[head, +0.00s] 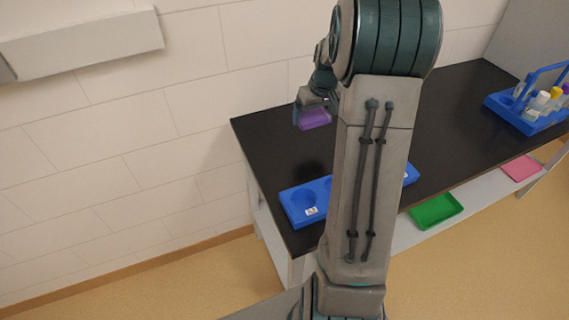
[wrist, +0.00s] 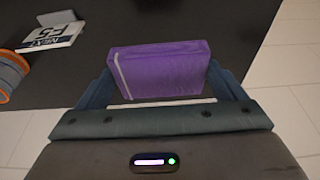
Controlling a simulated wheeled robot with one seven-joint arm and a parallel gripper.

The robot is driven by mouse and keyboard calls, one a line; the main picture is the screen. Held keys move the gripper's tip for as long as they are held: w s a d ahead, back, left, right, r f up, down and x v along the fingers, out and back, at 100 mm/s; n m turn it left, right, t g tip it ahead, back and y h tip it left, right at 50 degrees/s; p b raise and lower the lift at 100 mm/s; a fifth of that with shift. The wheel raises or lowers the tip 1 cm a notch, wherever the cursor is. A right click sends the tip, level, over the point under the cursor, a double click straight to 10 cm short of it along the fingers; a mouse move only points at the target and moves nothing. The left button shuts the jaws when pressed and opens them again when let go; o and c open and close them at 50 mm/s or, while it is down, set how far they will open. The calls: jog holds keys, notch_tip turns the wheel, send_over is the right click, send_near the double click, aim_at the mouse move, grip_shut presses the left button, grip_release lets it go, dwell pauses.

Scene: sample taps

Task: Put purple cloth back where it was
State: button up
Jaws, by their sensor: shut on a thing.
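The purple cloth (wrist: 165,69) is a folded block with a pale stripe near its left end. My gripper (wrist: 160,88) is shut on it, with a finger at each side, in the wrist view. In the head view the purple cloth (head: 315,119) hangs from my gripper (head: 313,108) above the left part of the black table top (head: 275,150). The cloth looks clear of the table, but its exact height is hard to tell. My arm hides the middle of the table in the head view.
A blue holder (head: 291,210) with round recesses sits at the table's front edge, partly behind my arm. A blue carrier (head: 520,118) with bottles stands far right. Green (head: 437,210) and pink (head: 520,167) trays lie on the lower shelf. A printed card (wrist: 50,36) lies left in the wrist view.

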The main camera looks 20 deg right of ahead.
jog(key=shift+s+d+r, duration=0.1)
jog(key=shift+d+r, duration=0.15)
jog(key=shift+d, duration=0.3)
jog(key=p, duration=0.2)
send_over(284, 161)
jog(key=f, duration=0.4)
jog(key=s+f, duration=0.1)
jog(key=f, duration=0.1)
jog(key=shift+d+f, duration=0.2)
jog(key=shift+f, duration=0.05)
jog(key=shift+a+f, duration=0.2)
jog(key=shift+f, duration=0.3)
jog(key=shift+f+p, duration=0.3)
jog(key=shift+f, duration=1.35)
jog(key=shift+f, duration=0.2)
jog(key=o, duration=0.7)
jog(key=shift+r, duration=0.1)
